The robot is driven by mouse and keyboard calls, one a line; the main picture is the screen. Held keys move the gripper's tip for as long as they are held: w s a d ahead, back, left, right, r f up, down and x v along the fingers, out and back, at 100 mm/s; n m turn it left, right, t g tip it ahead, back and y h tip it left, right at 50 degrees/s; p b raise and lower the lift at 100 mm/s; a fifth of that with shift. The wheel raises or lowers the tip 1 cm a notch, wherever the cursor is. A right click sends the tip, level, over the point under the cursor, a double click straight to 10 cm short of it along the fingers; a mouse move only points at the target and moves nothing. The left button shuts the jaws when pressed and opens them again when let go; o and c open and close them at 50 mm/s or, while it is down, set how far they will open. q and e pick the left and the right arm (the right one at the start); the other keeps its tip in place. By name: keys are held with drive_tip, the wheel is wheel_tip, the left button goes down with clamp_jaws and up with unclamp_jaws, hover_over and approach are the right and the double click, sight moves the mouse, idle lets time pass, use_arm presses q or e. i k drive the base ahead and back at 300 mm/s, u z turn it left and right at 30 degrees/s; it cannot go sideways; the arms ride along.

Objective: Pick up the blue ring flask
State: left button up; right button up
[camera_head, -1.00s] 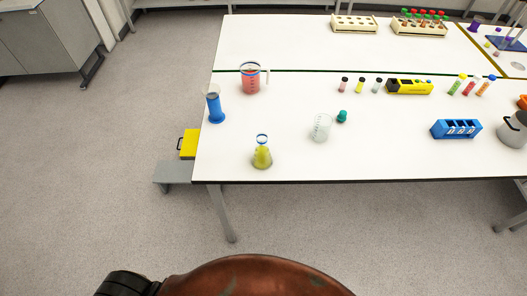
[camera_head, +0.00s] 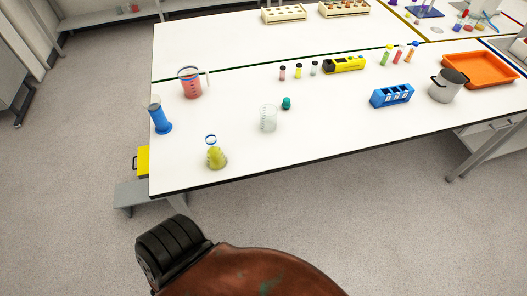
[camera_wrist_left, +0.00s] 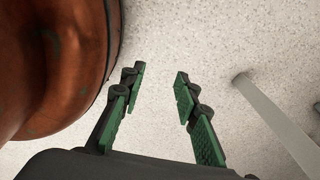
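The blue ring flask (camera_head: 215,156) is a conical flask with yellow liquid and a blue ring at its neck. It stands upright near the front left edge of the white table (camera_head: 330,135) in the head view. My left gripper (camera_wrist_left: 158,82) shows in the left wrist view with its green-padded fingers apart and only floor between them. It is away from the flask, which is not in the wrist view. Neither gripper shows in the head view, and my right gripper is in no view.
A blue cylinder (camera_head: 159,117) and a beaker of red liquid (camera_head: 191,85) stand behind the flask. A clear beaker (camera_head: 268,119) and a teal stopper (camera_head: 287,103) are to its right. A blue rack (camera_head: 391,96), grey pot (camera_head: 446,88) and orange tray (camera_head: 482,69) are farther right.

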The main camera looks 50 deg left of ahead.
sight(216, 159)
drive_tip(key=z, duration=0.3)
drive_tip(key=i, duration=1.3)
drive_tip(key=u, duration=2.85)
